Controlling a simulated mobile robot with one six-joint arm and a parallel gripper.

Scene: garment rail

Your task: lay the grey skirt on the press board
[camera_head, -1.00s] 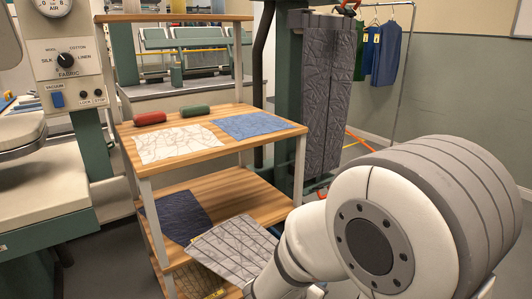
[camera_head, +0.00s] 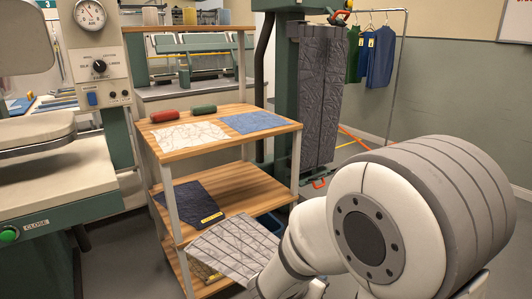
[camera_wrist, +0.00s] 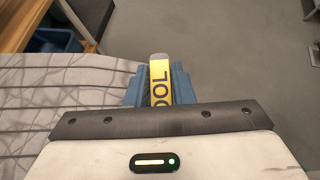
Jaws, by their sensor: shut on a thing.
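The grey skirt (camera_head: 232,246) is a light grey, creased cloth with dark lines. In the head view it sticks out from the end of my arm, in front of the shelf unit's lower part. In the wrist view the skirt (camera_wrist: 60,95) spreads to the left of my gripper (camera_wrist: 158,82). In the head view my arm hides the gripper. The press board (camera_head: 35,128) is a pale padded surface at the left, well apart from the skirt.
A wooden shelf unit (camera_head: 235,185) stands between press and arm, with folded cloths and two rolls. A press control column (camera_head: 100,68) and a green CLOSE button (camera_head: 9,235) are at left. A dark grey garment (camera_head: 320,95) hangs behind.

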